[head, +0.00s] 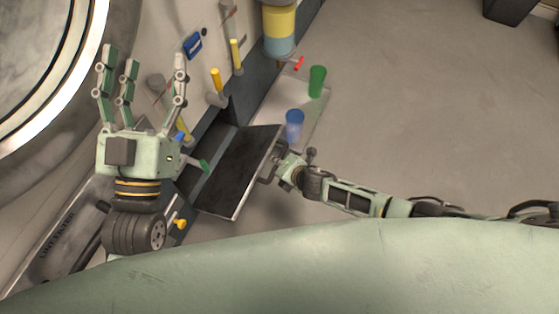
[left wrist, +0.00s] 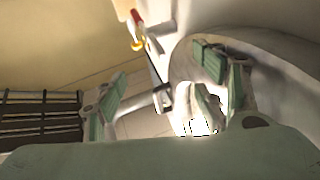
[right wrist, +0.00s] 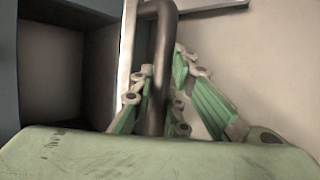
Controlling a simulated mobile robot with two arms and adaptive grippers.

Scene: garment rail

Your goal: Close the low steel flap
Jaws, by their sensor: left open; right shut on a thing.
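The low steel flap (head: 240,172) is a dark panel with a pale edge. It stands tilted open, out from the dark compartment (head: 205,152) at the foot of the wall. My right gripper (head: 277,165) is at the flap's outer side. In the right wrist view its fingers (right wrist: 165,95) are shut around the flap's dark bar handle (right wrist: 158,60). The open compartment also shows there (right wrist: 65,70). My left gripper (head: 143,62) is raised over the wall side, with fingers spread and empty; they also show in the left wrist view (left wrist: 170,92).
A green cup (head: 317,82) and a blue cup (head: 295,124) stand beyond the flap. Yellow-handled tools (head: 216,80) and a yellow-blue container (head: 279,30) are along the wall. A round pale-rimmed window or door (head: 45,60) is at left.

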